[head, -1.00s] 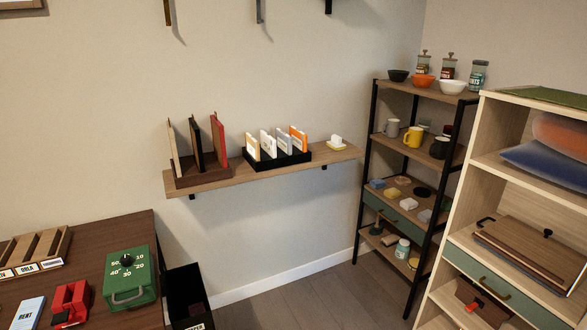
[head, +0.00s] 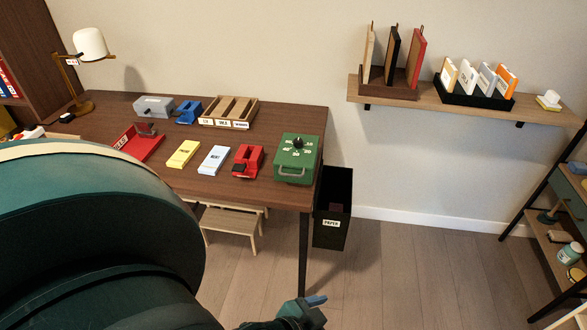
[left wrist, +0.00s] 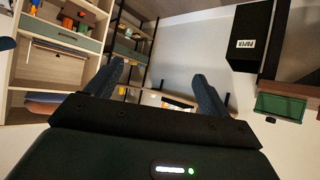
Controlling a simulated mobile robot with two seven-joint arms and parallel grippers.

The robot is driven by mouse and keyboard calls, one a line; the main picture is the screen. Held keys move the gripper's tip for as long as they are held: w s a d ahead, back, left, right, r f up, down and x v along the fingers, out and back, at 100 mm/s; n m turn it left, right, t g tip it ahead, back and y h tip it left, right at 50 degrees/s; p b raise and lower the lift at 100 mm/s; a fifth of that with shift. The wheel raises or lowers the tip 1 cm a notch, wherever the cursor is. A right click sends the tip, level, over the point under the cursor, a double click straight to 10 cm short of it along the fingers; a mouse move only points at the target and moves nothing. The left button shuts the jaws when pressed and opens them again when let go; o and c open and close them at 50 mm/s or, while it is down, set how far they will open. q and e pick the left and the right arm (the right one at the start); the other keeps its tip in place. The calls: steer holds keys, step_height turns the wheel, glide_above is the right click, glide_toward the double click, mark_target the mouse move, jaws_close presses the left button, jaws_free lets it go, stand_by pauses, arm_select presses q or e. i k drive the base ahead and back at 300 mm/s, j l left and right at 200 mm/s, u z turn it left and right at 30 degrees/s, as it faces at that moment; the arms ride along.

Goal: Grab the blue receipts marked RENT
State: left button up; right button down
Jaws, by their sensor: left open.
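The pale blue receipt pad (head: 214,160) lies flat on the dark wooden desk, between a yellow pad (head: 183,154) and a red tape dispenser-like object (head: 247,161). Its print is too small to read now; it read RENT in the earlier view. My left gripper (head: 311,303) shows at the bottom of the head view, low and in front of the desk, well apart from the pad. In the left wrist view the left gripper (left wrist: 160,83) is open with nothing between its fingers. My right gripper is not in view.
The desk (head: 290,115) also holds a green dial box (head: 297,158), a red tray (head: 139,143), a wooden sorter (head: 229,111) and a lamp (head: 90,45). A black PAPER bin (head: 333,208) stands right of the desk. A stool (head: 232,220) is under it. Floor to the right is clear.

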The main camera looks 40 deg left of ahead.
mark_target(213, 163)
steer(key=u, duration=1.95)
